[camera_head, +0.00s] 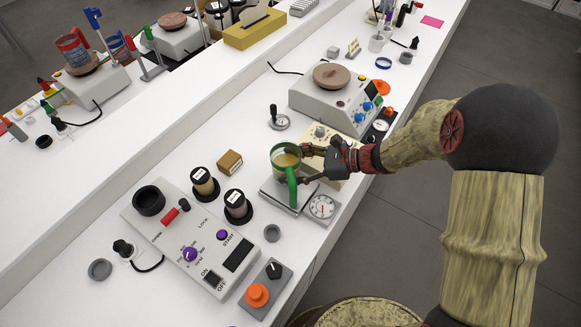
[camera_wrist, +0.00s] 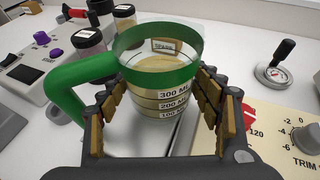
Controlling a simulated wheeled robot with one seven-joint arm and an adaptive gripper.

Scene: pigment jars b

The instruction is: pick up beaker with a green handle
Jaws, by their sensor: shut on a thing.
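The beaker (camera_head: 286,161) has a green rim and a green handle (camera_head: 292,190), with tan contents inside. In the head view it is at the scale's metal plate (camera_head: 270,193), beside a round dial (camera_head: 322,207). In the wrist view the beaker (camera_wrist: 160,85) is upright with volume marks facing me, and its green handle (camera_wrist: 65,85) points left. My gripper (camera_head: 308,165) reaches in from the right, and its fingers are shut on the beaker's body from both sides. Whether the beaker's base touches the plate is hidden.
Two labelled jars (camera_head: 204,183) (camera_head: 238,206) and a brown box (camera_head: 229,162) stand left of the beaker. A control panel (camera_head: 160,245) is at the front left. A hotplate device (camera_head: 325,95) stands behind. A cream TRIM panel (camera_wrist: 285,125) is close on the right in the wrist view.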

